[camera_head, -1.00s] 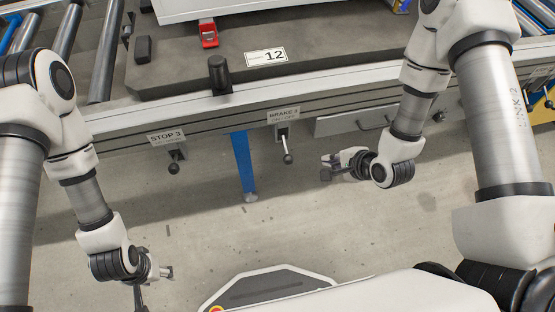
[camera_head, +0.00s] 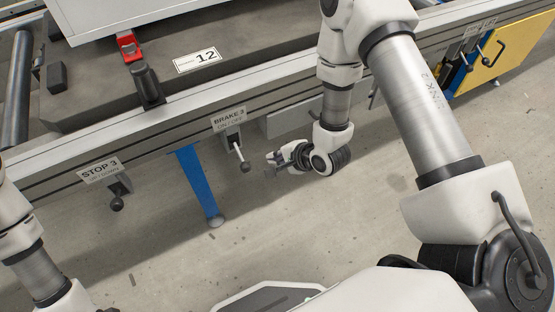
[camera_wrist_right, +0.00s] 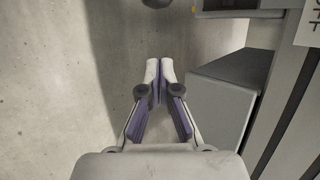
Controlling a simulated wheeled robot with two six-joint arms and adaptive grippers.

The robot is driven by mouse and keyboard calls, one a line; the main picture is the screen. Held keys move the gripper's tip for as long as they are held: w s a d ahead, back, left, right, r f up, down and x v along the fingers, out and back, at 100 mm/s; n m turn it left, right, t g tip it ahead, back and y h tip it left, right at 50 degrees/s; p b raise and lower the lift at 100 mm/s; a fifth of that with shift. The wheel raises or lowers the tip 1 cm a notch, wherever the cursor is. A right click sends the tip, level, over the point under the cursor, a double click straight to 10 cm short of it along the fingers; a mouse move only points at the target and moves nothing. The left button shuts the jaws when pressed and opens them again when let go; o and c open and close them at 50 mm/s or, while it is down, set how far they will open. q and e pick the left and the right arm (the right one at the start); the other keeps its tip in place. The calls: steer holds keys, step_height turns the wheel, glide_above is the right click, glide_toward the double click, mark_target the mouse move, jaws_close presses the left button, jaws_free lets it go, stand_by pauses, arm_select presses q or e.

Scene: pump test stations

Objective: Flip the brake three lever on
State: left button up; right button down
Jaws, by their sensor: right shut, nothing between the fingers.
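The brake three lever (camera_head: 241,156) hangs under its BRAKE 3 label (camera_head: 229,120) on the conveyor's side rail. It has a pale rod with a dark ball at its lower end, angled down and slightly right. My right gripper (camera_head: 270,164) is shut and empty, just right of the lever's ball, with a small gap in the head view. In the right wrist view the closed fingertips (camera_wrist_right: 159,70) meet, and a dark ball (camera_wrist_right: 156,3) shows partly at the top edge, ahead of them. My left gripper is outside the head view; only part of its arm shows at lower left.
The STOP 3 lever (camera_head: 117,199) hangs left of a blue support leg (camera_head: 199,184). A grey box (camera_head: 290,123) under the rail is close to my right gripper, and also shows in the wrist view (camera_wrist_right: 219,112). A yellow panel (camera_head: 497,52) stands far right. The floor below is clear.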

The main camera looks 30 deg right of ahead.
mark_target(242, 159)
steer(key=b+x, duration=0.2)
steer(key=x, duration=0.4)
steer(key=s+a+r, duration=0.2)
steer(key=a, duration=0.1)
steer(key=shift+b, duration=0.35)
